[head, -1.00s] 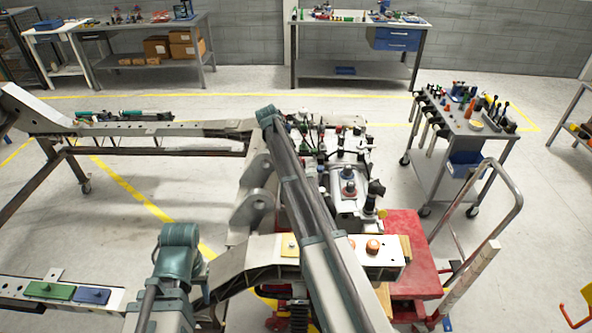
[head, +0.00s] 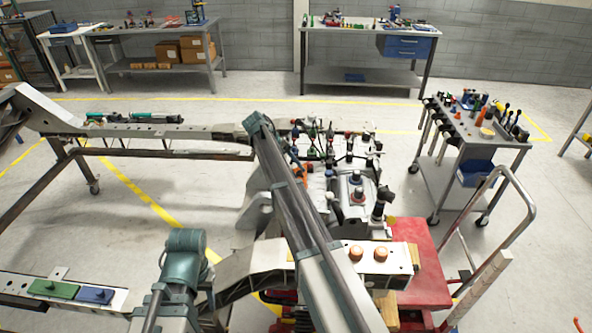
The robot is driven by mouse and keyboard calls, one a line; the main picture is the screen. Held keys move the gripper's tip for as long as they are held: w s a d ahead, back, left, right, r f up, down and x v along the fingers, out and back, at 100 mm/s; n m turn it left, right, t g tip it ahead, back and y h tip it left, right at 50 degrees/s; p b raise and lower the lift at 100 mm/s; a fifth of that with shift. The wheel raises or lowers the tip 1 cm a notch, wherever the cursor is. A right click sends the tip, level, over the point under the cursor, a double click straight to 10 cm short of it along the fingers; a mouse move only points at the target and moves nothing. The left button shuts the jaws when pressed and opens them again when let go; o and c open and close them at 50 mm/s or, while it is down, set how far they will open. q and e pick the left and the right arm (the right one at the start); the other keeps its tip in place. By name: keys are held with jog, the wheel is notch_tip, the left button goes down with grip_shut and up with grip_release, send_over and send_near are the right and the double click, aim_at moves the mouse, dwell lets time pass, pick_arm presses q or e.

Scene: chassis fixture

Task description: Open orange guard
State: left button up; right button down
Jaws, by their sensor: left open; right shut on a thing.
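A small orange piece (head: 300,172) shows among the levers of the grey machine (head: 350,190), right against the edge of my long arm link, which hides part of it. I cannot tell whether it is the orange guard, or whether it is open.
A red cart (head: 425,270) with a tubular handle stands right of the machine. A grey tool trolley (head: 468,140) is behind it. A beam frame (head: 160,132) runs along the left, and a white rail with green and blue plates (head: 70,290) lies front left. Open floor lies between them.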

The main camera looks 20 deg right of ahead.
jog(key=c, duration=0.6)
grip_release()
jog(key=shift+a+r, duration=0.1)
jog(key=p+v, duration=1.1)
jog(key=v, duration=0.2)
jog(key=shift+a+r, duration=0.15)
jog(key=shift+r, duration=0.15)
